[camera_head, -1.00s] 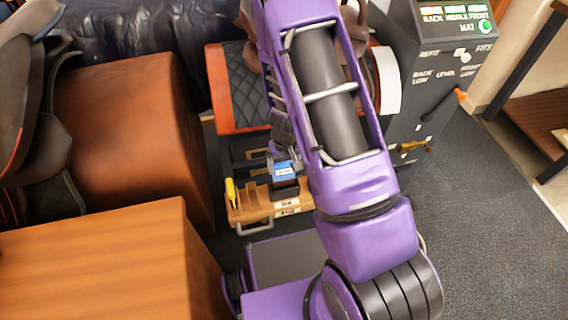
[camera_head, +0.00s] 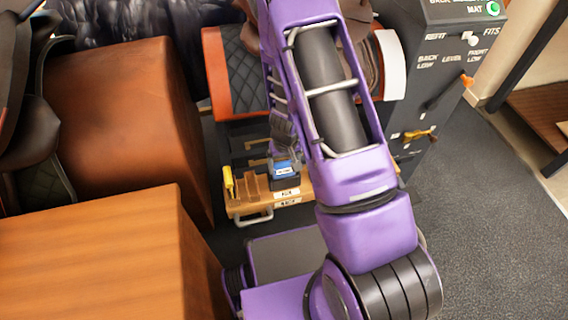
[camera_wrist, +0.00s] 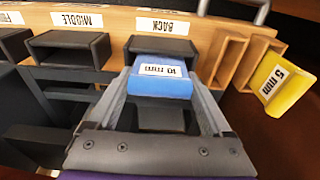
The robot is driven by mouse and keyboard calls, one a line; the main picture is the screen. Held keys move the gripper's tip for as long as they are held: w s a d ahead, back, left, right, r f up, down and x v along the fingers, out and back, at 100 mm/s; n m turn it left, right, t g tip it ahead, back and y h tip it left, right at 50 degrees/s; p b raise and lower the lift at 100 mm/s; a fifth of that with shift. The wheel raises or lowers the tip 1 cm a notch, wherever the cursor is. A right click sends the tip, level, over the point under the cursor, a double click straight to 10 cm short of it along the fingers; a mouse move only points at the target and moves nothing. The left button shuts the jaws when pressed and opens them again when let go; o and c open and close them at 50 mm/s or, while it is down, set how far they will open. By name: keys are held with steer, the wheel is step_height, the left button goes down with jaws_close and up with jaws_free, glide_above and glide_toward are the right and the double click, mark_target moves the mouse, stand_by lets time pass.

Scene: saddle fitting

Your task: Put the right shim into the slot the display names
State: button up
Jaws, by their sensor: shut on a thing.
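In the wrist view my gripper (camera_wrist: 160,82) is shut on a blue shim (camera_wrist: 160,86), whose label, upside down, seems to read 10 mm. The shim lies flat between the fingers at the mouth of the dark slot marked BACK (camera_wrist: 163,46). I cannot tell whether its far edge is inside. The slot marked MIDDLE (camera_wrist: 70,45) is beside it and looks empty. A yellow 5 mm shim (camera_wrist: 283,84) stands in a wooden rack at the right. In the head view the blue shim (camera_head: 284,169) and yellow shim (camera_head: 228,182) show; the display (camera_head: 462,8) is cut off at the top.
The wooden tray (camera_head: 250,208) has a metal handle in front. A grey console (camera_head: 440,90) with levers stands to the right. A brown block (camera_head: 120,110) and a wooden top (camera_head: 95,240) lie left. Dark floor is clear at the right.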

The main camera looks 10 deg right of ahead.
stand_by(0.3)
steer(key=o, duration=1.1)
steer(key=shift+o, duration=0.2)
step_height(320, 180, up, 17)
steer(key=s+p, duration=0.2)
steer(key=p, duration=0.3)
steer(key=shift+r, duration=0.2)
